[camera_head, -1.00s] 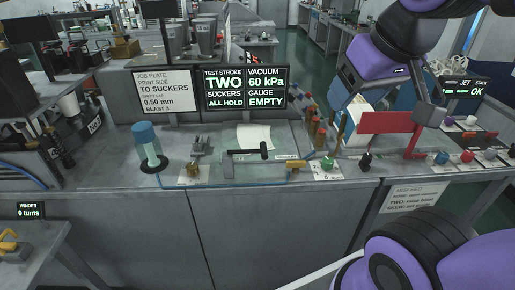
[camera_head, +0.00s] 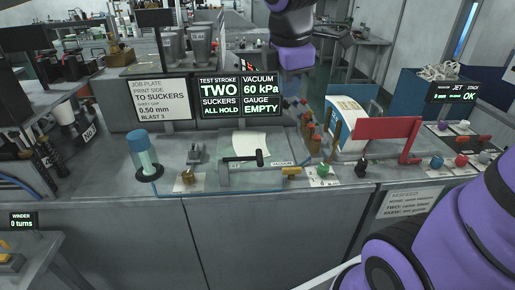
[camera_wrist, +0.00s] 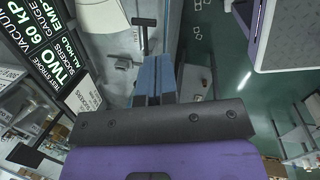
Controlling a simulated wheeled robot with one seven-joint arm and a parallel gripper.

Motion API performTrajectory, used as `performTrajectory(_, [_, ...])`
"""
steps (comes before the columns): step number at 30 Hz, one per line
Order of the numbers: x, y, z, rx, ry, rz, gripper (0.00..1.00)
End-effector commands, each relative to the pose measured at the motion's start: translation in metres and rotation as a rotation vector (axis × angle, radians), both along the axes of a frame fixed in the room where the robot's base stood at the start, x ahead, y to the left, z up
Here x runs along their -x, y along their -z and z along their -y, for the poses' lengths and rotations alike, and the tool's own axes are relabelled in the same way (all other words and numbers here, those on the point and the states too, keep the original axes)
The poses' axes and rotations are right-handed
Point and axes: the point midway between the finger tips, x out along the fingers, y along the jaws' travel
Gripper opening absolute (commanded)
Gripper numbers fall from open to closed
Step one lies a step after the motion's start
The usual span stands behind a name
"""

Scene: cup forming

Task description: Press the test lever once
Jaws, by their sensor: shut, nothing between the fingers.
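A similar black T-shaped handle (camera_wrist: 145,22) shows at the top of the wrist view, beyond my fingertips. My gripper (camera_wrist: 153,60) is shut and empty, its two blue fingers together, apart from that handle in the picture. In the head view my purple wrist hangs at top centre, above and behind the station. A dark display (camera_head: 240,95) reads test stroke TWO, suckers ALL HOLD, vacuum 60 kPa, gauge EMPTY.
A blue-topped cylinder (camera_head: 144,155) stands left of the lever. A white sheet (camera_head: 251,143) lies behind the lever. The front bench edge is clear.

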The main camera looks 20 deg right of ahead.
Motion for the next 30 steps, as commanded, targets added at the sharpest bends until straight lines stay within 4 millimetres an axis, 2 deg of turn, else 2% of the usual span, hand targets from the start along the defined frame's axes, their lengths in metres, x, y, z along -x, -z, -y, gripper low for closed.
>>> performTrajectory(9, [-0.057,0.032,-0.02,0.094,-0.597,-0.215,0.0])
performTrajectory(18, [-0.1,0.065,-0.039,0.107,-1.117,-0.373,0.0])
performTrajectory(24, [-0.114,0.078,-0.046,0.1,-1.304,-0.419,0.0])
performTrajectory(30, [-0.116,0.08,-0.047,0.098,-1.348,-0.427,0.0])
